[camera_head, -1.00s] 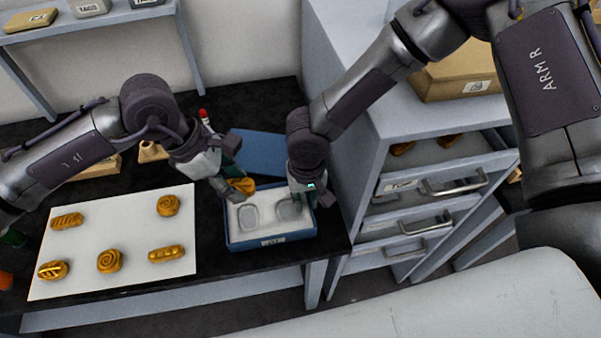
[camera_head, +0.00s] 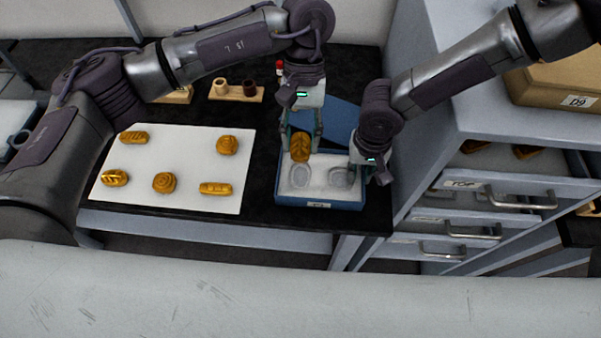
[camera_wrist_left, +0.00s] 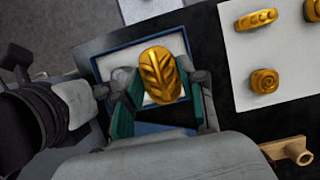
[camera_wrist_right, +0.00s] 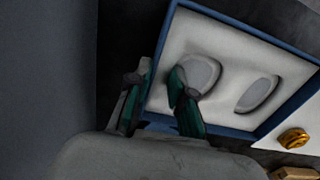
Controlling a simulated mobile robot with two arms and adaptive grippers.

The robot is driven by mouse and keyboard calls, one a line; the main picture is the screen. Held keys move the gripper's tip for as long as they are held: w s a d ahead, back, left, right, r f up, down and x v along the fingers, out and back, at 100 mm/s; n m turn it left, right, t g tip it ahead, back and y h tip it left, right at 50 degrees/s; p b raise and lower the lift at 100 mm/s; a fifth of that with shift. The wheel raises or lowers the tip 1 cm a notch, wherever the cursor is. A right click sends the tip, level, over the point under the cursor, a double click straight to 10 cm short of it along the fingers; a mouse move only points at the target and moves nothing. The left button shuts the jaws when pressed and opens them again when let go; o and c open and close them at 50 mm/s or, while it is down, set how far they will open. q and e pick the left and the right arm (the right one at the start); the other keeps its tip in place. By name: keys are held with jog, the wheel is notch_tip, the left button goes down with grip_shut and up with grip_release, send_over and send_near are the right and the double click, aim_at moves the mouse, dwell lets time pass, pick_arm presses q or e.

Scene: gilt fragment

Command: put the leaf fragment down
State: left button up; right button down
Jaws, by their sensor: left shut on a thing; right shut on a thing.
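The golden leaf fragment (camera_head: 300,147), an oval with carved veins, is held by my left gripper (camera_head: 302,139) over the back left of the open blue box (camera_head: 320,204). It also shows between the left fingers in the left wrist view (camera_wrist_left: 160,75). The box has white padding with two oval recesses, the left (camera_head: 300,178) and the right (camera_head: 340,177), both empty. The fragment appears above the padding, its patterned face towards the head camera. My right gripper (camera_wrist_right: 158,95) is shut on the box's side wall at the right end in the head view.
Several golden fragments lie on a white mat (camera_head: 130,193) left of the box. A blue lid-like panel (camera_head: 338,122) lies behind the box. A small wooden stand (camera_head: 238,93) is at the back. A drawer cabinet (camera_head: 500,190) stands close on the right.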

aim_at(300, 178)
pick_arm(q)
jog(key=shift+f+m, duration=0.15)
jog(key=shift+m, duration=0.15)
notch_tip(300, 178, down, 10)
jog(key=shift+r, duration=0.15)
jog(key=shift+x, duration=0.75)
jog(key=shift+c, duration=0.3)
pick_arm(e)
jog(key=shift+s+a+r, duration=0.15)
jog(key=shift+s, duration=0.05)
pick_arm(q)
jog(key=o, duration=1)
jog(key=shift+w, duration=0.15)
jog(key=shift+w, duration=0.15)
pick_arm(e)
jog(key=shift+w, duration=0.1)
pick_arm(q)
jog(key=shift+r, duration=0.1)
